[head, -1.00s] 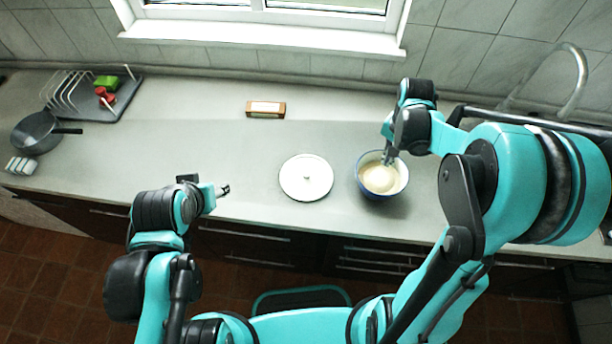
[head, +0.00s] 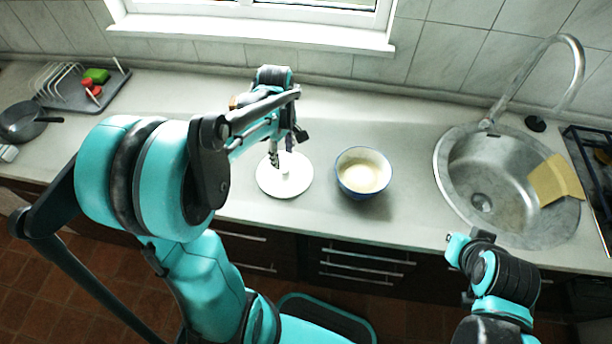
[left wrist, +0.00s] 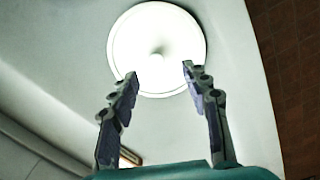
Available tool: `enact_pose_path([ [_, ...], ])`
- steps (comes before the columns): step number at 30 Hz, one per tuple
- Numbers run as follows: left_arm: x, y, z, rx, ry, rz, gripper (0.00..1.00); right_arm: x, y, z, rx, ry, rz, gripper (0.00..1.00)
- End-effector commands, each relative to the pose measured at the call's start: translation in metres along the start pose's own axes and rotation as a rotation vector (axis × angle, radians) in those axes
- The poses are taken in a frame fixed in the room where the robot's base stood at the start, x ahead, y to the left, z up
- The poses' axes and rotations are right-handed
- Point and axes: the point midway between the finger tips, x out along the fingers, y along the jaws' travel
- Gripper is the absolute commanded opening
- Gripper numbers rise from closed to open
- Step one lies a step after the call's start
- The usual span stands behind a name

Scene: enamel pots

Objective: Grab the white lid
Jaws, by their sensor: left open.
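The white lid (head: 285,186) is a round disc with a small knob, lying on the grey counter left of the blue pot (head: 364,172). It also shows in the left wrist view (left wrist: 158,28). My left gripper (head: 282,158) is above the lid, at its far side. In the left wrist view the two fingers (left wrist: 160,72) are spread apart, with the knob between and just beyond their tips. They hold nothing. The blue-rimmed pot stands uncovered with pale contents. My right gripper (head: 456,245) is at the lower right, in front of the counter, and its fingers are not clear.
A dish rack (head: 70,90) and a dark pan (head: 25,125) are at the far left. The counter between pot and sink is clear.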

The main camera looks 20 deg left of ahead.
Motion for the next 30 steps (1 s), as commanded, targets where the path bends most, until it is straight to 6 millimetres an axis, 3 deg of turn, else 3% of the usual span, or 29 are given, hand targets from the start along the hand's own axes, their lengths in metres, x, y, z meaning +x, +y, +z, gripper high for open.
enact_pose_path([
  [11,0.04,0.004,-0.003,-0.004,0.0,-0.001,0.47,0.014,0.0,0.01,-0.001,0.001,0.0,0.0],
  [18,0.075,0.009,-0.005,-0.003,0.0,-0.001,0.47,0.028,0.0,0.02,0.0,0.001,0.0,0.0],
  [25,0.076,0.008,-0.005,-0.002,0.0,0.0,0.47,0.027,0.0,0.02,0.0,0.0,0.0,0.0],
  [26,0.076,0.008,-0.005,-0.002,0.0,0.0,0.45,0.027,0.0,0.02,0.0,0.0,0.0,0.0],
  [30,0.076,0.008,-0.005,-0.002,0.0,0.0,0.08,0.027,0.0,0.02,0.0,0.0,0.0,0.0],
])
